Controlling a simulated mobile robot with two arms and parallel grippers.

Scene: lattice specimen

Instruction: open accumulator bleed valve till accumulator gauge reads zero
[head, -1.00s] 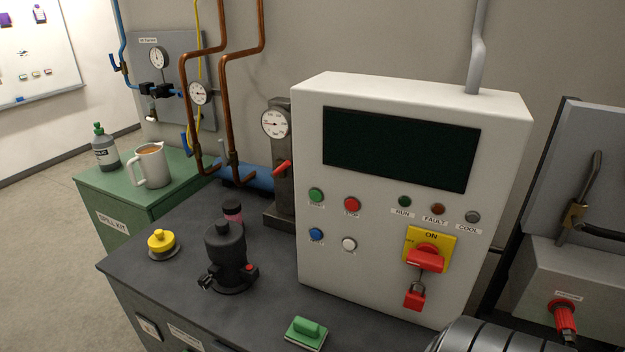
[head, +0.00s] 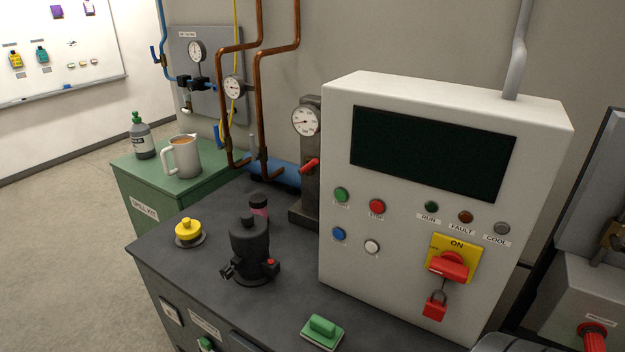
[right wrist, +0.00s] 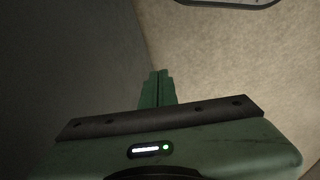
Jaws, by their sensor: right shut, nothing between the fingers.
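A round white gauge (head: 306,121) sits on top of a grey upright block (head: 310,202) left of the control cabinet; its needle points roughly left, and the figures are too small to read. A red lever (head: 309,165) sticks out of the block below it, tilted. A blue cylinder (head: 272,173) lies behind, partly hidden by copper pipes. Labels naming the accumulator or its bleed valve are not readable. My right gripper (right wrist: 155,88) shows in the right wrist view, shut and empty, with a pale floor beyond it. Neither gripper shows in the head view.
A white control cabinet (head: 430,285) fills the right of the dark bench (head: 215,285). A jug (head: 184,158) and bottle (head: 142,138) stand on the green cabinet (head: 160,205).

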